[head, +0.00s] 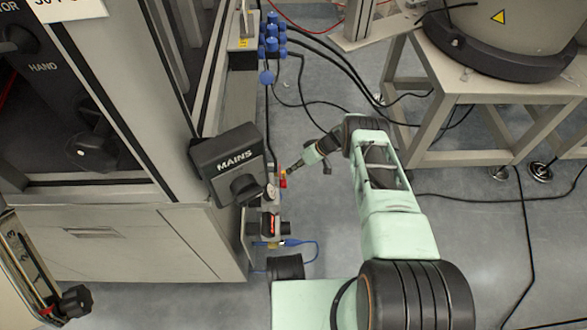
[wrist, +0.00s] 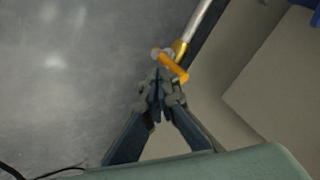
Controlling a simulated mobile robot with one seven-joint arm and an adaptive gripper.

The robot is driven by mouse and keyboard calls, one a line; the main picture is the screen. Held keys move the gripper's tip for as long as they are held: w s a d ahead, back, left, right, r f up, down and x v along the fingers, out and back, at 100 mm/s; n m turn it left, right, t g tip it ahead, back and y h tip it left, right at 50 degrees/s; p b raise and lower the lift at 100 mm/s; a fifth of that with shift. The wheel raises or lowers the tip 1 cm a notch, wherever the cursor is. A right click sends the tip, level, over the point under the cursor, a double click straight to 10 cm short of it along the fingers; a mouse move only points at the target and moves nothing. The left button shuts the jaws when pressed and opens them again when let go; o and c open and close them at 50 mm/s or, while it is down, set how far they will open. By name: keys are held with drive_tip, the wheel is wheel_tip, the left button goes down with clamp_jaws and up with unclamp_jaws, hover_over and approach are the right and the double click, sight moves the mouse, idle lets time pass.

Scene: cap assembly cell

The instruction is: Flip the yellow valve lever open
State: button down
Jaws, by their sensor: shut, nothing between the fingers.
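The yellow valve lever (wrist: 174,68) shows in the wrist view as a short orange-yellow bar, slanting down to the right from a brass fitting (wrist: 181,47) at the end of a silver pipe (wrist: 200,18). My gripper (wrist: 159,88) is shut and empty, its tips just below the lever in the picture. I cannot tell whether they touch it. In the head view my gripper (head: 287,173) reaches left towards small fittings beside the cabinet. The lever is too small to make out clearly there.
A dark MAINS switch box (head: 233,166) juts from the grey cabinet (head: 120,238) left of my gripper. Blue fittings (head: 271,40) stand behind. Black cables (head: 330,65) cross the floor. A pale stand (head: 470,100) is at the right. Grey floor (head: 480,240) lies open beyond my arm.

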drive_tip(key=shift+s+r+n+t+p, duration=0.15)
drive_tip(key=shift+s+n+t+p, duration=0.2)
drive_tip(key=shift+t+p, duration=0.55)
drive_tip(key=shift+s+p, duration=0.45)
drive_tip(key=shift+p, duration=0.35)
drive_tip(key=shift+n+t, duration=0.25)
drive_tip(key=shift+t, duration=0.15)
drive_tip(key=s+f+b, duration=0.1)
drive_tip(key=s, duration=0.1)
drive_tip(key=s+f+b, duration=0.1)
drive_tip(key=s+f, duration=0.1)
drive_tip(key=shift+s+f, duration=0.2)
drive_tip(key=shift+s, duration=0.2)
idle(0.3)
drive_tip(key=shift+w, duration=0.1)
drive_tip(key=shift+w+f+b, duration=0.15)
drive_tip(key=shift+w+b, duration=0.55)
drive_tip(key=shift+b, duration=0.05)
